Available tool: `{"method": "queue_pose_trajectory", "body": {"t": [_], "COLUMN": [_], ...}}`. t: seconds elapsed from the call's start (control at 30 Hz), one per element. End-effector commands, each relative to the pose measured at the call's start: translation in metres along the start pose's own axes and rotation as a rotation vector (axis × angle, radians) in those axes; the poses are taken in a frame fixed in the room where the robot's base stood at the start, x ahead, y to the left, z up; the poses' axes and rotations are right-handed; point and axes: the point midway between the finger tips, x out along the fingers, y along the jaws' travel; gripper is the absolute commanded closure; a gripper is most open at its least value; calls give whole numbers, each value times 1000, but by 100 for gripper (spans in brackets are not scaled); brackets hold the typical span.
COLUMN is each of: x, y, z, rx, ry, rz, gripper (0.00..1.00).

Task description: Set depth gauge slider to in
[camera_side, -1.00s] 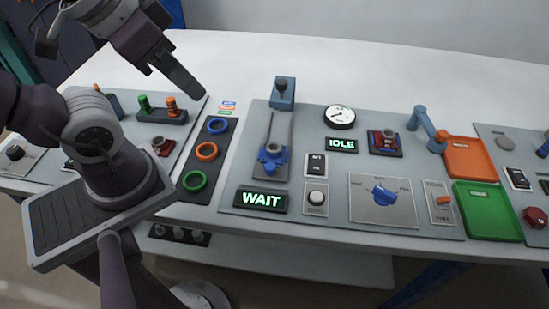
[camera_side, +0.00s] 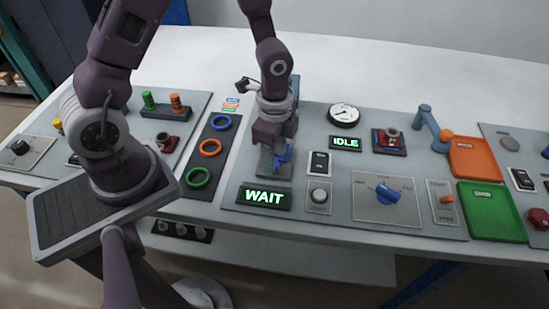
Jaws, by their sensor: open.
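No part carries a readable depth gauge label, so I cannot tell for sure which one it is. A small slider with an orange handle (camera_side: 447,199) sits on a pale upright plate at the right of the grey panel; its end labels are too small to read. My gripper (camera_side: 272,149) is far to its left, pointing down over a grey fixture (camera_side: 276,171) that holds a blue knobbed part (camera_side: 284,157). My gripper is open and hides much of the fixture's rails. I cannot tell whether its fingers touch the blue part.
Behind the WAIT display (camera_side: 264,196) stands the fixture. To the right are a white button (camera_side: 319,195), a blue rotary knob (camera_side: 385,191), a round gauge (camera_side: 344,114) and a blue hooked post (camera_side: 428,121). Orange (camera_side: 475,158) and green (camera_side: 490,212) trays lie farther right.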

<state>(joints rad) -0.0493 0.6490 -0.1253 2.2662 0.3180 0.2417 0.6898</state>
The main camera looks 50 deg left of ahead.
Motion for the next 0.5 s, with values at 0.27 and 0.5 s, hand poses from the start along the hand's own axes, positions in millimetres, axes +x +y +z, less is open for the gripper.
{"method": "queue_pose_trajectory", "body": {"t": [0.27, 0.5], "x": [17, 16], "y": [0, 0], "z": [0, 0], "rx": [-1, -2], "ry": [0, 0], "rz": [-1, -1], "gripper": [54, 77]}}
